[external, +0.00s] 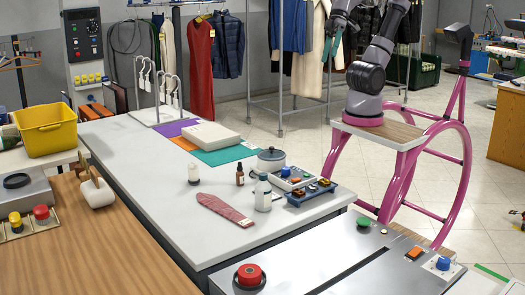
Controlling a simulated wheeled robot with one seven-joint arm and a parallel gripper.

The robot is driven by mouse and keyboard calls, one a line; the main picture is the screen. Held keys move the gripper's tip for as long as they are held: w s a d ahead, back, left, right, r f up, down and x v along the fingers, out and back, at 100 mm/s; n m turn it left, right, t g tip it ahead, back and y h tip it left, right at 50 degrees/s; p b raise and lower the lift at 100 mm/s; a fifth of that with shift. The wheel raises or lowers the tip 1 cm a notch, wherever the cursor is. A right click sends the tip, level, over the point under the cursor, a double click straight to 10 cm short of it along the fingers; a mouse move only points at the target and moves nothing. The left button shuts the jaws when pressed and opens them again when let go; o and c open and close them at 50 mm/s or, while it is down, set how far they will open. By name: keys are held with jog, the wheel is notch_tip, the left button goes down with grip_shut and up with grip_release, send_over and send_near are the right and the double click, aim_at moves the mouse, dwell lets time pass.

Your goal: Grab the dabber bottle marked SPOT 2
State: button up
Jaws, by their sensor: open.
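Several bottles stand on the white-topped table (150,160). A short white container (194,175) stands further left. A blue rack (311,194) at the right edge holds small dark and orange items. No marking is readable, so I cannot tell which is SPOT 2.
A lidded grey pot (271,160) and a white tray with coloured knobs (290,178) stand close behind the bottles. A reddish sleeve-shaped board (224,209) lies in front. The table's left front is clear.

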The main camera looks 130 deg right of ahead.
jog(key=w+d+f+m+g+y, duration=0.1)
jog(key=w+d+f+m+y, duration=0.2)
jog(key=w, duration=0.5)
jog(key=w+d+f+m+g+y, duration=0.1)
jog(key=w+d+f+m+y, duration=0.15)
jog(key=w+f, duration=0.4)
jog(key=w+d+f+m+y, duration=0.1)
jog(key=w+f+m+y, duration=0.2)
jog(key=w, duration=0.5)
jog(key=m+t+h, duration=0.5)
jog(key=m+t, duration=0.8)
jog(key=m, duration=0.6)
send_near(193, 167)
jog(key=shift+s+d+f+n, duration=0.25)
jog(key=shift+s+d+f, duration=0.4)
jog(key=shift+s+d, duration=0.2)
jog(key=shift+w+f, duration=0.1)
jog(key=shift+w, duration=0.15)
jog(key=x, duration=0.4)
jog(key=shift+w+a+f, duration=0.1)
jog(key=shift+w+a, duration=0.05)
jog(key=shift+w, duration=0.1)
jog(key=x, duration=0.5)
jog(key=shift+w+r, duration=0.3)
jog(key=shift+w, duration=0.05)
grip_shut()
